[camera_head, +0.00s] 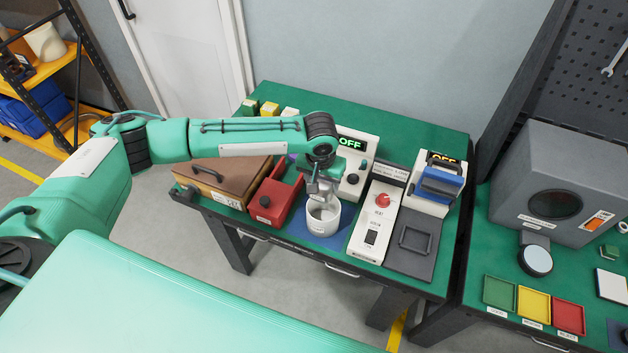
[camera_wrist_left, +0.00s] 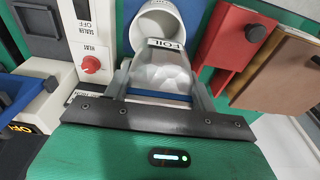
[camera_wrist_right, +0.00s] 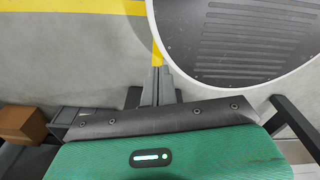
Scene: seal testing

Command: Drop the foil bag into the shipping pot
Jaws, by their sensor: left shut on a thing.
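The foil bag (camera_wrist_left: 163,75) is silvery and crinkled, with a label reading FOIL at its far end in the left wrist view. My left gripper (camera_head: 323,186) is shut on it, and the bag hangs between the fingers. The white pot (camera_head: 322,219) stands on a blue mat directly below the gripper. In the left wrist view the pot's mouth (camera_wrist_left: 157,22) lies just beyond the labelled end of the bag. I cannot tell exactly how far the bag reaches into the pot. My right gripper (camera_wrist_right: 158,86) has its fingers together with nothing between them, away from the bench.
A red box (camera_head: 273,202) and a brown case (camera_head: 223,180) stand left of the pot. A white sealer with a red knob (camera_head: 374,213) stands close on the right. An instrument reading OFF (camera_head: 356,160) is behind. Blue mat shows around the pot.

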